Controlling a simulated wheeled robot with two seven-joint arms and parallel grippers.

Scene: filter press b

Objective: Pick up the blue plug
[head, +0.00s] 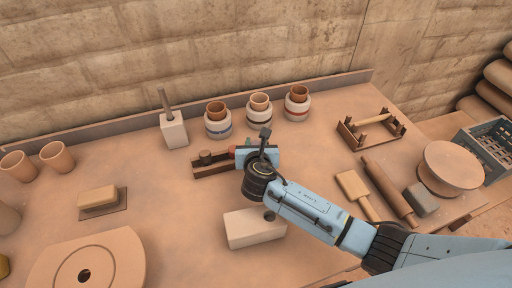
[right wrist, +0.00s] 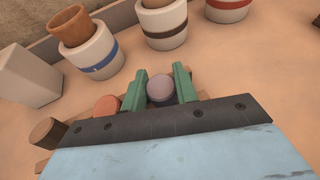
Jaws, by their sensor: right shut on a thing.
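The blue plug (right wrist: 160,88) shows as a round, grey-blue top between the green fingers of my right gripper (right wrist: 160,86) in the right wrist view. The fingers are shut on it. In the head view my right gripper (head: 245,155) is over the right end of a small brown wooden rack (head: 212,171) and covers the plug. A red plug (head: 232,152) and a dark brown plug (head: 205,156) stand in the rack to the left. Whether the blue plug is clear of the rack I cannot tell. My left gripper is not in view.
Three banded jars (head: 217,128) holding brown cups stand behind the rack. A pale block with a handle (head: 173,130) is at back left. A cream block (head: 255,228) lies in front, under my right arm. A rolling pin (head: 388,190) and wooden frame (head: 368,130) are at right.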

